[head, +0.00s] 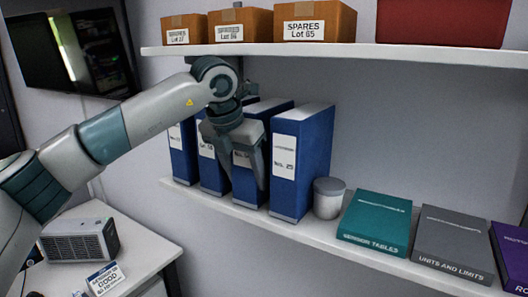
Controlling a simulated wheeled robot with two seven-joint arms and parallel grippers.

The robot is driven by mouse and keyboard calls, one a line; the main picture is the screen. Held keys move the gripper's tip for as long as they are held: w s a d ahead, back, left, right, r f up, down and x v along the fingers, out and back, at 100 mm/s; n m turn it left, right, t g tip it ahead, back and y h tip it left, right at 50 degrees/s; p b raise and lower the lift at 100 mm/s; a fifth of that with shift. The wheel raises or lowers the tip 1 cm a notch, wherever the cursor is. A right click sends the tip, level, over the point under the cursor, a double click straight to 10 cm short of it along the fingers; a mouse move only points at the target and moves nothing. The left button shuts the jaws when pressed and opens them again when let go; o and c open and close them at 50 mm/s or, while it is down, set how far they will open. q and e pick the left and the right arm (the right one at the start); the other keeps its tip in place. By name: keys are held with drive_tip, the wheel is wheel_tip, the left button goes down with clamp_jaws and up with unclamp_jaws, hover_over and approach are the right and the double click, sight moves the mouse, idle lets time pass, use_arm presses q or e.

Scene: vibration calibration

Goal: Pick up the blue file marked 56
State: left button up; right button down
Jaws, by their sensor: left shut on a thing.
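Several blue files stand upright in a row on the lower shelf. My left gripper (244,180) reaches down in front of the third file from the left (243,187) and is shut on it, a finger on each side of its spine. The gripper covers part of that file's white label, so its number cannot be read in full. The rightmost file (301,160) has a label that seems to read No. 25. The two files to the left, the leftmost (178,158) and the second (209,172), have labels too small or covered to read. My right gripper is not in view.
A grey lidded jar (328,198) stands right of the files. Teal (376,222), grey (453,243) and purple (511,256) books lie further right on the lower shelf (260,222). The upper shelf (330,52) holds cardboard spares boxes (314,20) above my gripper.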

sight(243, 158)
use_arm(q)
drive_tip(key=shift+r, duration=0.2)
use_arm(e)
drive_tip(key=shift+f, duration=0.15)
